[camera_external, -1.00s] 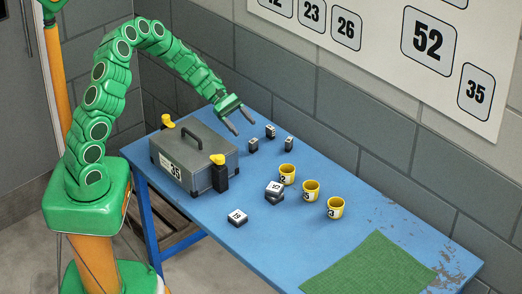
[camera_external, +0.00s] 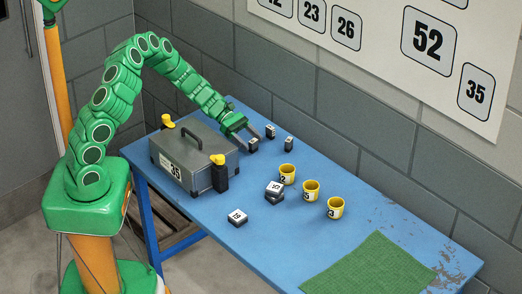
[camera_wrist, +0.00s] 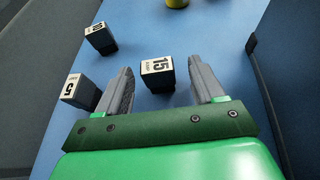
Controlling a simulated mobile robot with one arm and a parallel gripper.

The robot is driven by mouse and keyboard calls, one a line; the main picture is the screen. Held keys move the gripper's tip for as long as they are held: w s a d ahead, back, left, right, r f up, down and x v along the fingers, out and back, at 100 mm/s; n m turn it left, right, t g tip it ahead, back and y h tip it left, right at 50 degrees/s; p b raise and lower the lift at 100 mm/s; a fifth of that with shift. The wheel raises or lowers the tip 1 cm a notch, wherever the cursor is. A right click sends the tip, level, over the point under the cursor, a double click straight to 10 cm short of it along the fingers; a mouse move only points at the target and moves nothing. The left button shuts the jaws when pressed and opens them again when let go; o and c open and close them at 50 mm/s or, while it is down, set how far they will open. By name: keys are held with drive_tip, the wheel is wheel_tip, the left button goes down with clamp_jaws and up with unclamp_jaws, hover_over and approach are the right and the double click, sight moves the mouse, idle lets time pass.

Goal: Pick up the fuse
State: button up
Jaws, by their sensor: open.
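Three small dark upright blocks with white numbered tops, which look like fuses, stand near the table's back edge. The one marked 15 (camera_wrist: 158,76) is between the spread fingers of my gripper (camera_wrist: 160,66) in the wrist view, with gaps visible on both sides. In the external view my gripper (camera_external: 250,142) is down at the leftmost block (camera_external: 253,146), partly overlapping it. The block marked 5 (camera_wrist: 80,92) is just outside the left finger. Another block, marked 10 (camera_wrist: 100,40), is farther off. My gripper is open and empty.
A green mat (camera_external: 370,265) lies at the right. The wall is close behind.

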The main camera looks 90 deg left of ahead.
sight(252, 141)
drive_tip(key=shift+x, duration=1.7)
drive_tip(key=c, duration=1)
drive_tip(key=shift+c, duration=0.2)
wheel_tip(252, 141, up, 10)
drive_tip(key=w+d+r+n+t+y, duration=0.2)
drive_tip(key=w+d+r+n+y, duration=0.2)
drive_tip(key=w+r, duration=0.5)
drive_tip(key=shift+w+d+r+n+y, duration=0.35)
drive_tip(key=shift+r+n+y, duration=0.1)
drive_tip(key=shift+y, duration=0.15)
